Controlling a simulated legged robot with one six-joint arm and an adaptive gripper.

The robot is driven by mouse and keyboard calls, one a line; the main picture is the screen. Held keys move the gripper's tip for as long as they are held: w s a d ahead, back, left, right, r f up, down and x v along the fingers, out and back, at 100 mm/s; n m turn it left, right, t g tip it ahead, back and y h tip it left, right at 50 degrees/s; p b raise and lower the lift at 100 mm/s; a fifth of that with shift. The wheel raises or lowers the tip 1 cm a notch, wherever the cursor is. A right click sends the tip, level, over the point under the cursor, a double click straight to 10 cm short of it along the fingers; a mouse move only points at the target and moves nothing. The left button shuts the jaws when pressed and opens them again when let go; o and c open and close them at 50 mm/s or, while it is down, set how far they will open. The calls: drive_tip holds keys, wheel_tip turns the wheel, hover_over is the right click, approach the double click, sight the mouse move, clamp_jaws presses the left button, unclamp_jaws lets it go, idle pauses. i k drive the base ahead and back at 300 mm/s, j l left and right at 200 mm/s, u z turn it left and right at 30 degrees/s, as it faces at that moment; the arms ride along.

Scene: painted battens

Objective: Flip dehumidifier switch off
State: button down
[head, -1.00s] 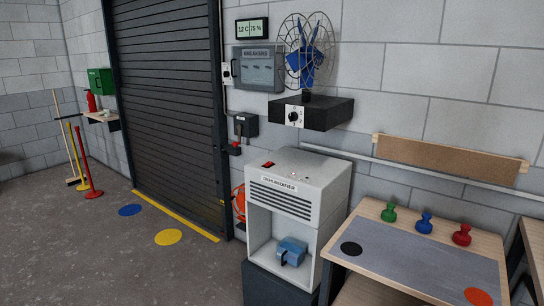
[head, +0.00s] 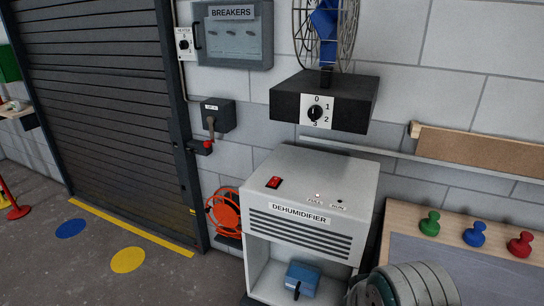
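The dehumidifier (head: 335,178) is a light grey box with a labelled, slatted front, in the middle of the head view. Its red rocker switch (head: 273,182) sits on the top at the left; I cannot tell which way it is tipped. A blue container with a black handle (head: 302,279) sits in the open bay below. A rounded grey part of my arm shows at the bottom right. My gripper is not visible.
A fan on a black box with a dial (head: 325,102) overhangs behind the dehumidifier. A lever box (head: 212,116), breaker panel (head: 233,47) and orange reel (head: 226,212) are to the left. A table (head: 400,232) with green, blue and red knobbed pieces stands at the right.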

sight(274, 181)
drive_tip(key=i+j+z, duration=0.25)
drive_tip(key=i+j, duration=0.4)
drive_tip(key=j, duration=0.1)
